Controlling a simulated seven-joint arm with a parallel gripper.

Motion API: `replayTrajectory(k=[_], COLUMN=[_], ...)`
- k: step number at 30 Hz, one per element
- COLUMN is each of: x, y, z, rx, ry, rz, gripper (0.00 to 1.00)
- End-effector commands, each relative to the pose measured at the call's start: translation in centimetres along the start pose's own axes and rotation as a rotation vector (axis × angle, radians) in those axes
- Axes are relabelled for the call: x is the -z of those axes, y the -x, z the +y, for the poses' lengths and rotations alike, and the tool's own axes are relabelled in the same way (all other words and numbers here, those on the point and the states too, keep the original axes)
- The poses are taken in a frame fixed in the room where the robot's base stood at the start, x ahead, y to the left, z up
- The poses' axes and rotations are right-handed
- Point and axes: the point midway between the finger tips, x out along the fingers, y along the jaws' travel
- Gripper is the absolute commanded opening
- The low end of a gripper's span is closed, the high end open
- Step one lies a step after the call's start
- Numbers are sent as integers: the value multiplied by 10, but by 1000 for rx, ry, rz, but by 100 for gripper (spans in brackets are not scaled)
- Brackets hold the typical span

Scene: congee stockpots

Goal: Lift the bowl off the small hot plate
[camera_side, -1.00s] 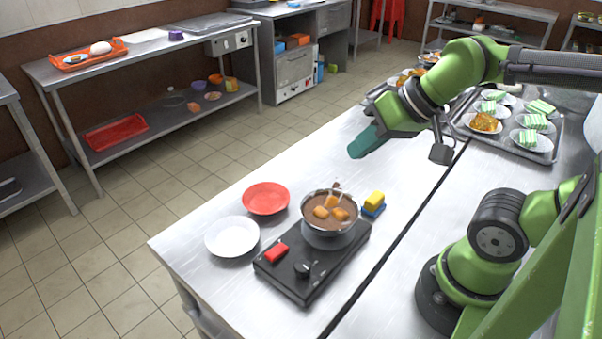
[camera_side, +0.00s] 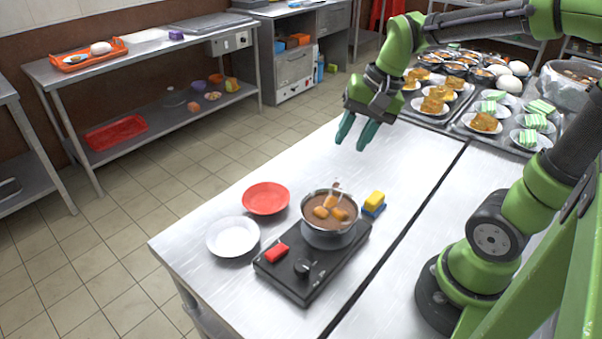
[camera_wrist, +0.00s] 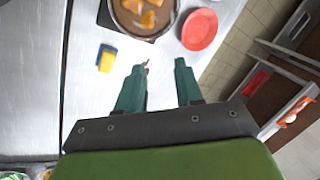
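The bowl (camera_side: 329,232) is metal and holds brown liquid with orange chunks. It sits on the small black hot plate (camera_side: 325,276), which has a red block and a dark knob on top. In the wrist view, the bowl (camera_wrist: 168,30) is cut off at the top edge, with a corner of the hot plate (camera_wrist: 107,17) beside it. My gripper (camera_side: 352,145) is open and empty, above the table behind the bowl and well apart from it. In the wrist view, its fingers (camera_wrist: 160,68) are spread and point toward the bowl.
A red plate (camera_side: 266,198) and a white plate (camera_side: 232,237) lie left of the hot plate. A yellow-and-blue sponge (camera_side: 374,203) lies just right of the bowl. A small reddish thing (camera_side: 337,185) shows behind the bowl. Trays of food (camera_side: 462,130) stand at the back right.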

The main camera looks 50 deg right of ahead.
Motion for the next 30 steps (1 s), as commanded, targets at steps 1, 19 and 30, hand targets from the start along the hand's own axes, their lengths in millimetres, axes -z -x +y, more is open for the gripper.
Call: replayTrajectory(k=[1, 19, 30], x=[17, 75, 44], y=[-7, -5, -59], z=[3, 3, 12], rx=[-53, -589, -601], ry=[-180, -1897, -1920], rz=[-50, -178, -174], gripper=[36, 36, 36])
